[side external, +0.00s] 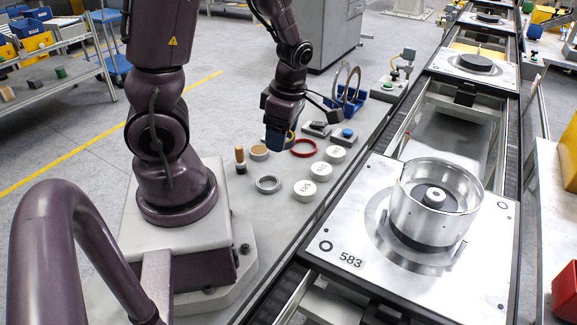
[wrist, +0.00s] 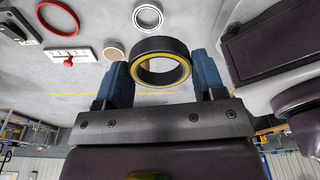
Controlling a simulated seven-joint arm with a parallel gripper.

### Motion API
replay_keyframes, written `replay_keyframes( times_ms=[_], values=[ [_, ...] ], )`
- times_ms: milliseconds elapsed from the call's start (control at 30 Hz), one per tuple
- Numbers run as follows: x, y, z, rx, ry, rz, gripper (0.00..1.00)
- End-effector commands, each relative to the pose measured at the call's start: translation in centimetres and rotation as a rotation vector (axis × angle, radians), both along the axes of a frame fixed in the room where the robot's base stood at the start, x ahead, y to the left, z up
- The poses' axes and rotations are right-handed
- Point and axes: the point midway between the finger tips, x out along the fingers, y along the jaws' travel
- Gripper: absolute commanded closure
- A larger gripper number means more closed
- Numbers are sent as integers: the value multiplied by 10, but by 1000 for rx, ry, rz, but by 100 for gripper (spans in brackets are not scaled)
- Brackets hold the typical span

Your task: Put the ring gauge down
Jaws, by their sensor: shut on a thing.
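My gripper (side external: 279,141) is shut on the ring gauge, a black ring with a yellow band inside its rim. In the wrist view the ring gauge (wrist: 160,45) sits between the two blue fingers of my gripper (wrist: 162,62), with its open bore facing the camera. In the side view only a small yellow and dark part of the ring gauge (side external: 291,137) shows beside the fingers. It is held above the grey bench; its exact height is hard to tell. A bare metal ring (side external: 268,190) lies on the bench, also in the wrist view (wrist: 148,27).
A red ring (side external: 303,155), several white labelled discs (side external: 305,191), a tan-topped disc (side external: 259,153) and a wooden-handled tool (side external: 240,157) crowd the bench. A blue rack (side external: 346,106) stands behind. Pallet 583 (side external: 330,225) carries a metal housing (side external: 405,205). Bare bench shows around the metal ring.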

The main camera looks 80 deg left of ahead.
Motion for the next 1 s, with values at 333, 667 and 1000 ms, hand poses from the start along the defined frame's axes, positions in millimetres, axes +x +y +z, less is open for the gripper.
replay_keyframes(
  times_ms=[333, 667, 1000],
  values=[
    [-58, 15, -29, 2, 1, 559, 65],
    [-10, 65, -60, 0, 1, 578, 65],
    [30, 104, -113, -1, 1, 572, 65]
  ],
)
